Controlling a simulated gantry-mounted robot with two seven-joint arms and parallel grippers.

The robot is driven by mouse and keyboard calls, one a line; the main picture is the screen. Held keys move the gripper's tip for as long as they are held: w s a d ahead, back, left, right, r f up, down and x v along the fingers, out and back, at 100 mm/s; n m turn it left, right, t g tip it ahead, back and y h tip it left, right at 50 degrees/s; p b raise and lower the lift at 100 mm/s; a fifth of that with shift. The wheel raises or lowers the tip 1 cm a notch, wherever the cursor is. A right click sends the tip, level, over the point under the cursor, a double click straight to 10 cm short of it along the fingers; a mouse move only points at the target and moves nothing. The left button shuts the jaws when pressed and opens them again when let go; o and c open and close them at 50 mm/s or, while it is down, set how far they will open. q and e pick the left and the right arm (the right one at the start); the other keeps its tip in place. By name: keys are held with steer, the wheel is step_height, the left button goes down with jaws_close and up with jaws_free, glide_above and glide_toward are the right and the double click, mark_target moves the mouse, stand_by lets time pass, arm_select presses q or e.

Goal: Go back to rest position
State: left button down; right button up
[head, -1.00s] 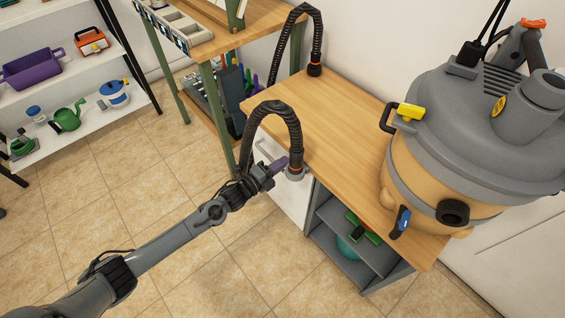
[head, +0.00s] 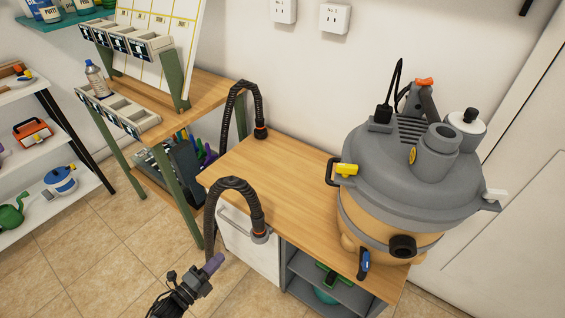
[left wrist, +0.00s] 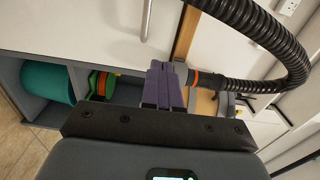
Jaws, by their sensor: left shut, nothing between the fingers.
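My left gripper (head: 214,263) is low in the head view, with purple fingers closed together and nothing between them. It is in front of the cabinet, apart from the near end of the black hose (head: 233,183). That hose arches over the cabinet top's left front edge, its grey cuff resting at the front edge. In the left wrist view the shut purple fingers (left wrist: 163,85) point at the cabinet front, and the hose (left wrist: 265,30) with its orange ring shows behind them to the right. My right gripper is not in view.
A grey and tan vacuum (head: 400,185) stands on the right of the wooden cabinet top (head: 275,165). A second black hose arch (head: 240,92) stands at the back left. A shelf unit (head: 205,95) is left of the cabinet. The tiled floor (head: 90,255) at lower left is clear.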

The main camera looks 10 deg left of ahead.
arm_select(q)
steer(key=s+d+r+n+g+y+p, duration=0.2)
steer(key=s+d+r+n+p, duration=0.35)
steer(key=r+p, duration=0.2)
steer(key=s+d+r+n+g+y+p, duration=0.1)
steer(key=s+d+r+n+y+p, duration=0.35)
steer(key=r, duration=0.45)
steer(key=s+a+r+n+g+p, duration=0.1)
steer(key=s+r+n+g, duration=0.1)
steer(key=s+n+g, duration=0.35)
steer(key=s+a+r+n+g+p, duration=0.2)
steer(key=s+n+g, duration=0.2)
steer(key=s, duration=0.3)
step_height(320, 180, up, 38)
steer(key=p, duration=3.7)
steer(key=shift+s+d+n, duration=0.15)
steer(key=shift+s+n, duration=0.25)
steer(key=shift+n, duration=0.05)
